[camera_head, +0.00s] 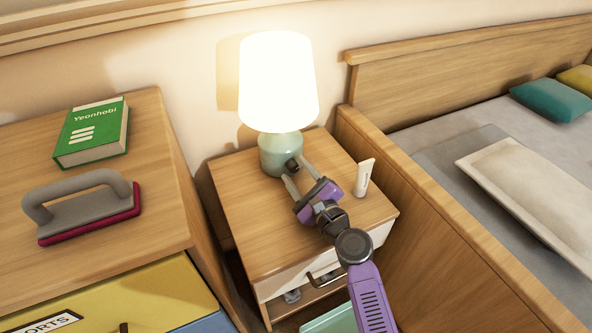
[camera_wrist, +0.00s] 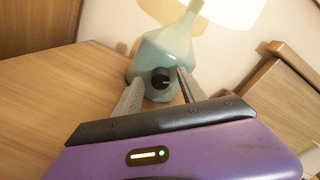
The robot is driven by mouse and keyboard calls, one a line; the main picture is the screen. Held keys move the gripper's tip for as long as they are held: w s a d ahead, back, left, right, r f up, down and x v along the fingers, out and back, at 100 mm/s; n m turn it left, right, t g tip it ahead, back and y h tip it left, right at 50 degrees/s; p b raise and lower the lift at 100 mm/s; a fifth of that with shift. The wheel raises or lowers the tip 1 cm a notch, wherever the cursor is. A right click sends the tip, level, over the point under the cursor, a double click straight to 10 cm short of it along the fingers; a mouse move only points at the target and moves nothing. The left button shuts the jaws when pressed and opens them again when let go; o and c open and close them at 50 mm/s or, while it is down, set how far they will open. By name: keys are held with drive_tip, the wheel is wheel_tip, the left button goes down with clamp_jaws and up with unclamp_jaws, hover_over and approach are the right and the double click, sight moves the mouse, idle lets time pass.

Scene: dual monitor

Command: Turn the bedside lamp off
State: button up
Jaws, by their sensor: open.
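The bedside lamp (camera_head: 278,85) stands on the nightstand (camera_head: 250,215) with its white shade glowing brightly. Its pale green base (camera_head: 275,155) carries a dark round knob (camera_head: 292,165) on the side facing me. In the wrist view the knob (camera_wrist: 160,78) is in front of the green base (camera_wrist: 165,50). My gripper (camera_head: 290,180) is open, with its two fingers reaching toward the base, one on each side of the knob. In the wrist view the fingers (camera_wrist: 158,90) frame the knob; I cannot tell whether they touch it.
A white tube (camera_head: 364,178) stands on the nightstand right of my gripper. The bed (camera_head: 440,200) is at the right. A dresser at the left holds a green book (camera_head: 92,132) and a grey-and-red brush-like thing (camera_head: 85,208). The nightstand's front left top is clear.

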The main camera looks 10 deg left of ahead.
drive_tip(key=p+v, duration=0.1)
drive_tip(key=v, duration=0.6)
drive_tip(key=shift+p, duration=0.3)
